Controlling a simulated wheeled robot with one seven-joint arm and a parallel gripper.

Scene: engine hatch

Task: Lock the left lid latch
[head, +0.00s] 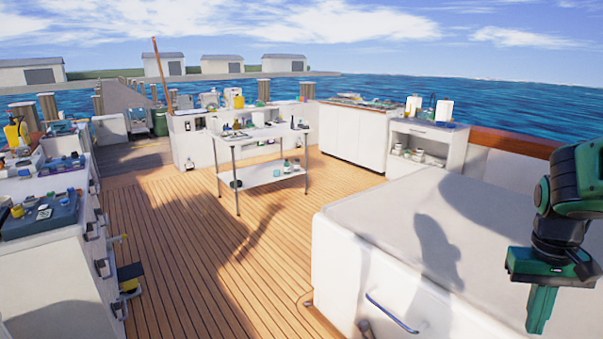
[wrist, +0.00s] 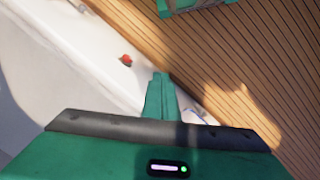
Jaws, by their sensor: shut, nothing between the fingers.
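The white engine hatch (head: 440,225) fills the right front of the head view, with its lid down. A blue bar handle (head: 391,312) is on its front face. A small dark fitting (head: 365,329) sits left of the handle, at the bottom edge of the picture; I cannot tell if it is the left latch. In the wrist view a small red piece (wrist: 126,60) is on the white hatch side. My gripper (head: 540,315) points down at the right, to the right of the handle. Its fingers are shut and empty; they also show in the wrist view (wrist: 160,78).
Planked deck (head: 180,260) is open left of the hatch. A metal-legged table (head: 262,133) with small items stands behind it. A white counter with drawers (head: 55,270) lines the left side. More cabinets (head: 355,140) stand along the back.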

